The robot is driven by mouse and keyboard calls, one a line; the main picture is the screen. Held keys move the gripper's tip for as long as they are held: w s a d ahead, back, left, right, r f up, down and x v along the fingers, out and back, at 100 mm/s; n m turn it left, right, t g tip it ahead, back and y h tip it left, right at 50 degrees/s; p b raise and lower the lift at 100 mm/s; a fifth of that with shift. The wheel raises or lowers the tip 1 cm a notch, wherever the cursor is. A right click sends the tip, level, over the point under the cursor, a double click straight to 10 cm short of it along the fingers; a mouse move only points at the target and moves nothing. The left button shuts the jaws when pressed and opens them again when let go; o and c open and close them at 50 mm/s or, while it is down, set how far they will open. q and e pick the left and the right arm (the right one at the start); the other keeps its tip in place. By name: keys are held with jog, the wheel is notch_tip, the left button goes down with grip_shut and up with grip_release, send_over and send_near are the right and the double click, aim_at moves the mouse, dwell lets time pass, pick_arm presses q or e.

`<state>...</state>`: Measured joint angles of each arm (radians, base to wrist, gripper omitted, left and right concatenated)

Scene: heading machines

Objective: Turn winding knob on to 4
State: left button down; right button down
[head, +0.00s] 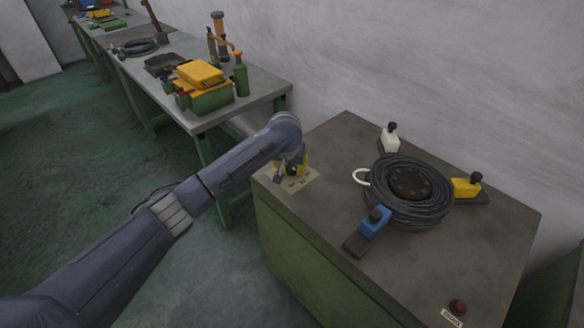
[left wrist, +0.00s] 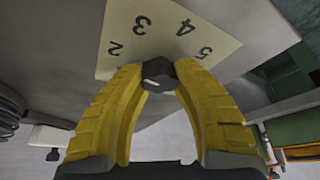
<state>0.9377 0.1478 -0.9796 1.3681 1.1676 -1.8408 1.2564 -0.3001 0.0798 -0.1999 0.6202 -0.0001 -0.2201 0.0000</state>
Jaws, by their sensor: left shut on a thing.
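The black winding knob (left wrist: 157,72) stands on a cream dial plate (left wrist: 165,30) with the numbers 2, 3, 4 and 5 showing in the left wrist view. In the head view the plate (head: 300,184) lies at the near left corner of the machine top. My left gripper (head: 290,168) reaches down over it. Its yellow fingers (left wrist: 156,78) are shut on the knob, one on each side. The fingers hide part of the plate. I cannot tell which number the knob points to. My right gripper is not in view.
On the machine top (head: 330,150) a black cable coil (head: 428,205) sits among white (head: 389,138), yellow (head: 466,187) and blue (head: 375,221) clamp-like blocks. A workbench (head: 270,88) with tools stands behind my left arm.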

pick_arm(q)
jog(key=m+h, duration=0.1)
jog(key=m, duration=0.3)
jog(key=shift+w+a+r+m+h, duration=0.1)
jog(key=shift+m+h, duration=0.2)
jog(key=shift+h, duration=0.1)
jog(key=m+g+h, duration=0.1)
jog(key=m, duration=0.2)
jog(key=shift+m, duration=0.3)
jog(key=m+g, duration=0.1)
jog(key=m, duration=0.2)
jog(key=shift+m+g+h, duration=0.3)
jog(key=shift+g, duration=0.1)
jog(key=shift+m+g, duration=0.7)
jog(key=shift+m, duration=1.1)
jog(key=shift+d, duration=0.2)
jog(key=c, duration=0.9)
grip_release()
jog(key=shift+a, duration=0.1)
jog(key=v, duration=1.2)
